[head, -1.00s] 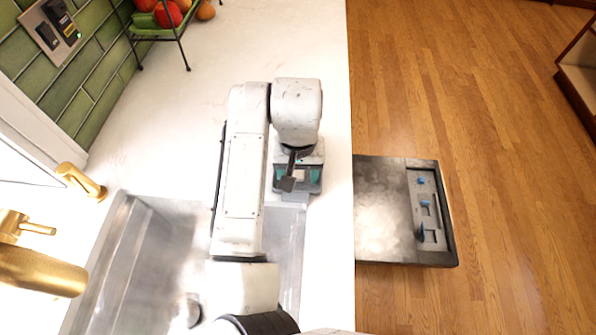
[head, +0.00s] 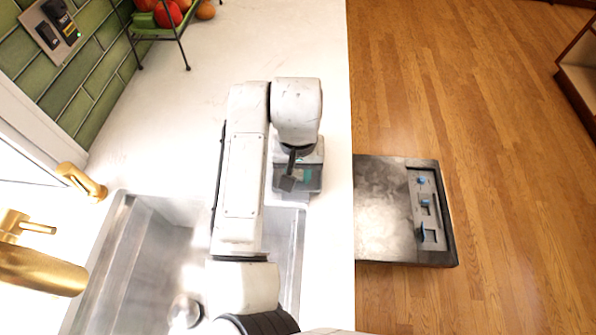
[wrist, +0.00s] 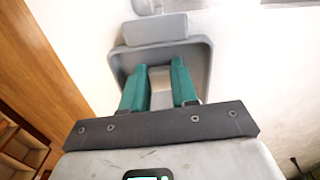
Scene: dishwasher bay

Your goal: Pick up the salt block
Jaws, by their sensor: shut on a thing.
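My gripper (wrist: 160,82) points down with its teal fingers inside a grey, open-topped box-like holder (wrist: 202,62) in the wrist view. A pale block, which I take to be the salt block (wrist: 161,80), sits between the fingers, and they are shut on it. The holder's walls surround the fingertips, and a grey flap-like part shows at its far side. In the head view my gripper (head: 300,174) is over the counter near its right edge, by the sink. My wrist and arm hide most of the block there.
A steel sink (head: 155,250) with brass taps (head: 40,265) lies front left. The dishwasher door (head: 385,210) is open, low beside the counter. A fruit stand (head: 160,30) stands back left. The white counter (head: 200,105) is clear behind my arm.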

